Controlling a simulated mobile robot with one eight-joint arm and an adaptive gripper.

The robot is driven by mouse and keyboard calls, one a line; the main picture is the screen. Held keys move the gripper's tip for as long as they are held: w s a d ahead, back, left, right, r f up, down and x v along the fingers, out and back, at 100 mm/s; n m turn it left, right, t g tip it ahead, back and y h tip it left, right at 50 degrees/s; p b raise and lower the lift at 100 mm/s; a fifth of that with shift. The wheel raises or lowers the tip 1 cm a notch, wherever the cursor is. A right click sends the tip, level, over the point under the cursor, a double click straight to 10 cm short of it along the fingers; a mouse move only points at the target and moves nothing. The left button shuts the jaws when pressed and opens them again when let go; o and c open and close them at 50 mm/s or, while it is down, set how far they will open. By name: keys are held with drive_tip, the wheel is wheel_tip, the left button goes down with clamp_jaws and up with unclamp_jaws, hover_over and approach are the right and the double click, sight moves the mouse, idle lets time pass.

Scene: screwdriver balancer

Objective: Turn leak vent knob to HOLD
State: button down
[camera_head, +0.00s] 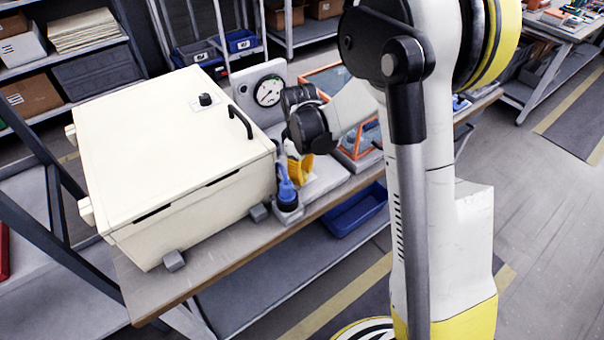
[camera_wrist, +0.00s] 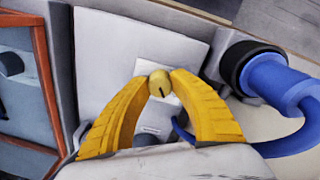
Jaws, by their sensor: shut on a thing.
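The leak vent knob (camera_wrist: 159,83) is a small round yellowish knob with a dark pointer mark, in the middle of the wrist view. It sits on a pale label plate on a light grey panel (camera_wrist: 110,45). The plate's markings are too small to read. My gripper (camera_wrist: 160,82) has its two curved yellow fingers shut on the knob, one tip on each side. In the head view my gripper (camera_head: 299,170) reaches down beside the cream box, and the knob is hidden there.
A blue plug with a cable (camera_wrist: 275,80) stands close right of my gripper in the wrist view. The cream box (camera_head: 170,150) fills the bench's left side. A round gauge (camera_head: 269,91) stands behind. An orange-framed case (camera_wrist: 40,60) is on the other side.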

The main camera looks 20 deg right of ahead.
drive_tip(key=shift+n, duration=0.6)
drive_tip(key=c, duration=1.1)
unclamp_jaws()
drive_tip(key=r, duration=1.2)
drive_tip(key=shift+s+a, duration=0.15)
drive_tip(key=shift+s, duration=0.15)
